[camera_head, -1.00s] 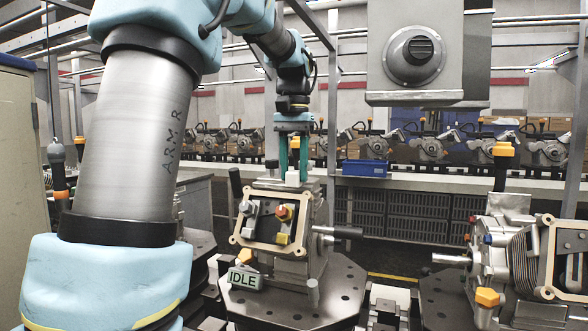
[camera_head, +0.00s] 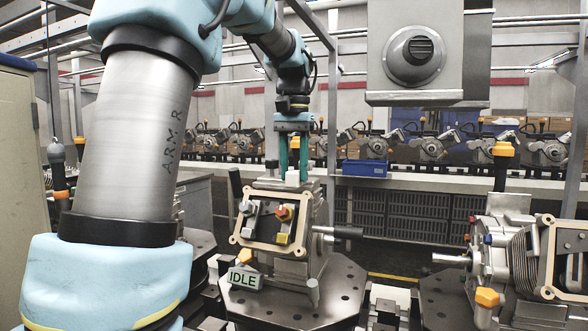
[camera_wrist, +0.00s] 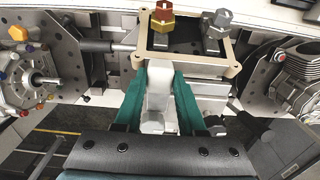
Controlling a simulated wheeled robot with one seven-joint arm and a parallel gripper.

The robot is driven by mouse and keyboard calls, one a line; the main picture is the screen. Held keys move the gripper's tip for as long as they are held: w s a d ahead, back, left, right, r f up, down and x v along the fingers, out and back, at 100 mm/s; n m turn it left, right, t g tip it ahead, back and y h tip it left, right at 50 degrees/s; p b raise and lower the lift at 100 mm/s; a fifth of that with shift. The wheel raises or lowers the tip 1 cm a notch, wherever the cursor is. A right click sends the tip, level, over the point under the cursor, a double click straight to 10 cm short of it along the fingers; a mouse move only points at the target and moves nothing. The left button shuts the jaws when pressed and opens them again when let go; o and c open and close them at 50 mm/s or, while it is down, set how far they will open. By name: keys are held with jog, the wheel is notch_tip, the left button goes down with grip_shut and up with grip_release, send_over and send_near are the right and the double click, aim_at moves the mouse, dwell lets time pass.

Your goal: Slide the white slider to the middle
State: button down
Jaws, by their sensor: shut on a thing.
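The white slider (camera_wrist: 158,92) stands on top of the grey fixture (camera_head: 310,225), behind its tan-framed front panel (camera_head: 270,250). In the head view the slider (camera_head: 292,177) shows as a small white block between the fingertips. My gripper (camera_head: 293,170) points straight down with its teal fingers on either side of the slider. In the wrist view my gripper (camera_wrist: 160,95) is shut on the slider, a finger touching each side. The slider's track is mostly hidden by the fingers and the panel, so I cannot tell exactly where along it the slider sits.
The panel carries a red-and-gold knob (camera_head: 286,212) and a grey knob (camera_head: 247,208). A black-handled lever (camera_head: 347,232) sticks out right of the fixture. An "IDLE" sign (camera_head: 243,278) is at the front. Another machine unit (camera_head: 500,250) stands at the right.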

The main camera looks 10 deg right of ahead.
aim_at(277, 193)
jog(key=shift+w+a, duration=0.1)
jog(key=a, duration=0.1)
jog(key=w+a, duration=0.1)
jog(key=w+a+p, duration=0.1)
jog(key=shift+a, duration=0.25)
jog(key=shift+c, duration=2.4)
grip_release()
jog(key=shift+s, duration=0.1)
notch_tip(277, 193, up, 11)
jog(key=shift+b, duration=0.4)
jog(key=shift+f, duration=0.1)
